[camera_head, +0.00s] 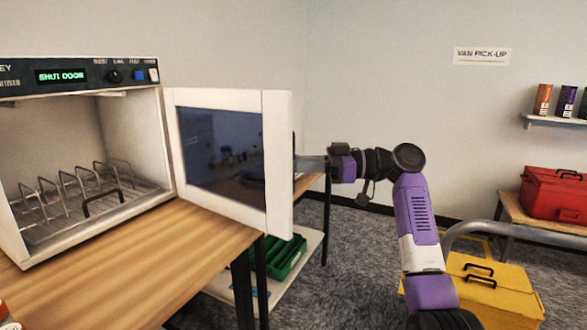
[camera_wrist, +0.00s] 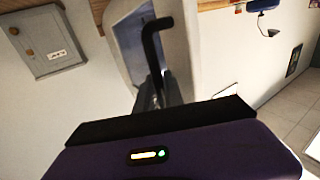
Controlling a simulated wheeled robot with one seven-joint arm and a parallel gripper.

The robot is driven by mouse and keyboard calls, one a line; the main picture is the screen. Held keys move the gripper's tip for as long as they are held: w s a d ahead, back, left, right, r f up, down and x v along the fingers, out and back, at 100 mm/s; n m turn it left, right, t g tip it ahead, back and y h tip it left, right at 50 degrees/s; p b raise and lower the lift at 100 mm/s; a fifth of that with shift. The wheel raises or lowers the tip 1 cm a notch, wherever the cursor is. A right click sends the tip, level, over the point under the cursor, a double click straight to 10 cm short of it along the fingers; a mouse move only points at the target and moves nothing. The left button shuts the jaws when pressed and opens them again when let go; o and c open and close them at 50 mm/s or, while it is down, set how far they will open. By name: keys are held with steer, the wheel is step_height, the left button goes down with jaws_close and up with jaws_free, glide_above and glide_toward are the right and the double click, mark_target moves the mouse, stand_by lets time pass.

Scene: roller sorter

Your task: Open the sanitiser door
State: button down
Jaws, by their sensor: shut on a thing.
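The sanitiser (camera_head: 20,80) stands on the wooden table at the left in the head view, and its display reads "SHUT DOOR". Its white-framed door (camera_head: 277,160) with a dark window stands wide open, swung out to the right. The cavity is open to view, with a wire rack (camera_head: 75,195) inside. My gripper (camera_head: 300,164) is at the door's free edge, on its outer side, and its fingertips are partly hidden by the door. In the wrist view, my gripper (camera_wrist: 158,95) is shut on the black door handle (camera_wrist: 152,45).
The wooden table (camera_head: 150,255) runs under the sanitiser. A green crate (camera_head: 288,258) sits on a lower shelf. A yellow case (camera_head: 490,290) is on the floor near my arm, and a red case (camera_head: 555,195) is on a bench at the right.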

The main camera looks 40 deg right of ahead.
steer(key=shift+w, duration=0.15)
steer(key=c, duration=1.7)
jaws_free()
steer(key=shift+f, duration=0.1)
steer(key=shift+p+v, duration=0.3)
steer(key=shift+v, duration=3.6)
